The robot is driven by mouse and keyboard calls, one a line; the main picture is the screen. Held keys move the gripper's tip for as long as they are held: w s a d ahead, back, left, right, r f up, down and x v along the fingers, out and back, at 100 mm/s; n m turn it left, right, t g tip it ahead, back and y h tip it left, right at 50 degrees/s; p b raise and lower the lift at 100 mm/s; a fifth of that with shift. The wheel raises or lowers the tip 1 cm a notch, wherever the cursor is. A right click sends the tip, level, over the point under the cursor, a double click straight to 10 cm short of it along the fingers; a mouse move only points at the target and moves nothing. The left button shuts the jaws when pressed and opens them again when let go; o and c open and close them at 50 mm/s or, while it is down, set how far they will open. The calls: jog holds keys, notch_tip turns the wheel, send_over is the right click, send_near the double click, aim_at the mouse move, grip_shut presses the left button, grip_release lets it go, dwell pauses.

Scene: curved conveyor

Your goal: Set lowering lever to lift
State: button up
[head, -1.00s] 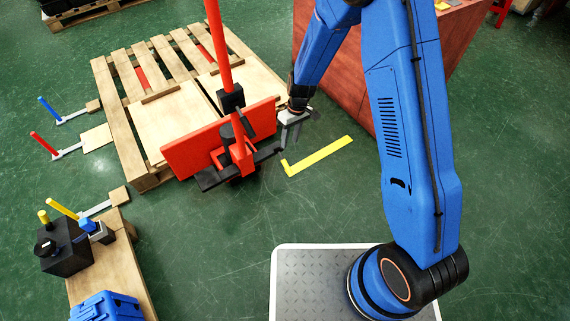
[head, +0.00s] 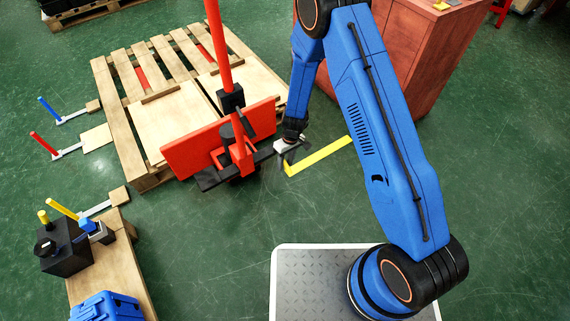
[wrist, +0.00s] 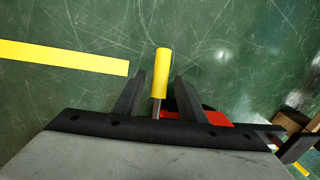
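The red pallet jack (head: 225,75) stands at the pallet's near side, with its tall handle upright and a red crosswise plate and black parts low down. My gripper (head: 283,159) is just right of the jack's low black parts. In the wrist view a lever with a yellow grip (wrist: 161,75) on a grey rod lies between my two dark fingers. The fingers are apart, with a gap on each side of the rod. A red part (wrist: 213,118) shows behind the right finger. The lever's base is hidden, and I cannot make out the lever in the head view.
A wooden pallet (head: 127,125) with boards on top lies behind the jack. Yellow floor tape (head: 322,154) is right of my gripper. A red-brown cabinet (head: 425,60) stands at the upper right. A bench (head: 118,262) with boxes is at lower left. The floor in front is clear.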

aim_at(286, 163)
jog(key=shift+f, duration=0.45)
grip_shut()
jog(key=shift+r, duration=0.2)
jog(key=shift+s+d+r+g+h, duration=0.1)
jog(key=shift+r+g+h, duration=0.35)
jog(key=shift+g, duration=0.3)
jog(key=shift+s+r+g+h, duration=0.1)
jog(key=shift+r+g+h, duration=0.3)
jog(key=shift+g+h, duration=0.25)
jog(key=shift+s+d+r+g+h, duration=0.1)
jog(key=shift+r+g+h, duration=0.3)
jog(key=shift+g, duration=0.4)
notch_tip(286, 163, up, 2)
jog(key=g+h, duration=0.1)
jog(key=g, duration=0.1)
jog(key=shift+w+a+m+g+h, duration=0.1)
jog(key=shift+m+g+h, duration=0.2)
jog(key=shift+g, duration=0.1)
jog(key=shift+w+a+r+g+h, duration=0.1)
jog(key=shift+w+r+g+h, duration=0.05)
jog(key=shift+r+g+h, duration=0.4)
jog(key=shift+w+a+r+g+h, duration=0.1)
jog(key=shift+r+g+h, duration=0.2)
jog(key=shift+g, duration=0.45)
jog(key=shift+r, duration=0.1)
